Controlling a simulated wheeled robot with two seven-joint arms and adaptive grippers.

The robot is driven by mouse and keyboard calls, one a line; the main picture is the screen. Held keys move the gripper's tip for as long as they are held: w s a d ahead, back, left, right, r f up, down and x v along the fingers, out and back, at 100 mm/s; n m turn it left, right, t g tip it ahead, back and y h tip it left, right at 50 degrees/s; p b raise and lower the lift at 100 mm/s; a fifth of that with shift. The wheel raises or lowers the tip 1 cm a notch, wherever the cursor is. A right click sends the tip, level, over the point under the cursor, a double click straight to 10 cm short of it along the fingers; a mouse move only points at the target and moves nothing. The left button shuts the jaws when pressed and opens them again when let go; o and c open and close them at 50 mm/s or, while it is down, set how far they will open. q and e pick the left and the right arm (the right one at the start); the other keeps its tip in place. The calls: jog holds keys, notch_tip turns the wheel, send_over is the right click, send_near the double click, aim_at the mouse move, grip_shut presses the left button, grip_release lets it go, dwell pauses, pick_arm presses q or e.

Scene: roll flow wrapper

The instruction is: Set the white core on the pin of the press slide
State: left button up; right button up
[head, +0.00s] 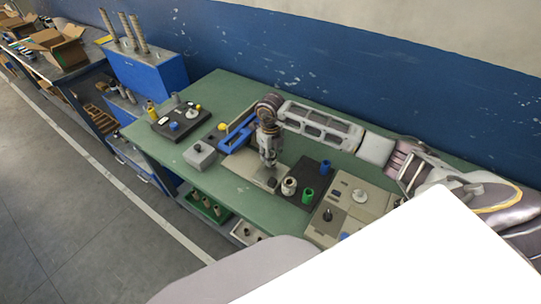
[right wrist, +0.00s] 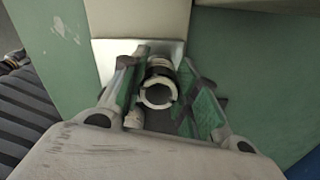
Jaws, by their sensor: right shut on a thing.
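My right gripper (head: 268,160) points down over a pale machine with a bare metal plate (head: 272,184), which I take for the press slide. In the right wrist view my right gripper (right wrist: 160,95) is shut on the white core (right wrist: 150,104), a short pale tube seen end-on with a dark hole. The bright plate (right wrist: 112,50) lies just beyond the fingertips. The pin is hidden by the gripper and core, and I cannot tell whether the core touches the plate or sits around the pin. My left gripper is not in view.
A dark tray right of my gripper carries a whitish roll (head: 289,187), a green core (head: 308,195) and a blue core (head: 325,168). A beige machine (head: 358,196) stands right of it. A grey box (head: 200,154) and a blue frame (head: 238,131) stand to the left.

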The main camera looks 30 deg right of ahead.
jog(key=shift+f+b, duration=0.5)
jog(key=shift+f, duration=0.1)
dwell(0.7)
jog(key=o, duration=1)
jog(key=shift+o, duration=0.4)
jog(key=o, duration=0.4)
jog(key=shift+r, duration=0.15)
jog(key=shift+r+p, duration=2.3)
jog(key=shift+r, duration=1.6)
jog(key=shift+s+f, duration=0.1)
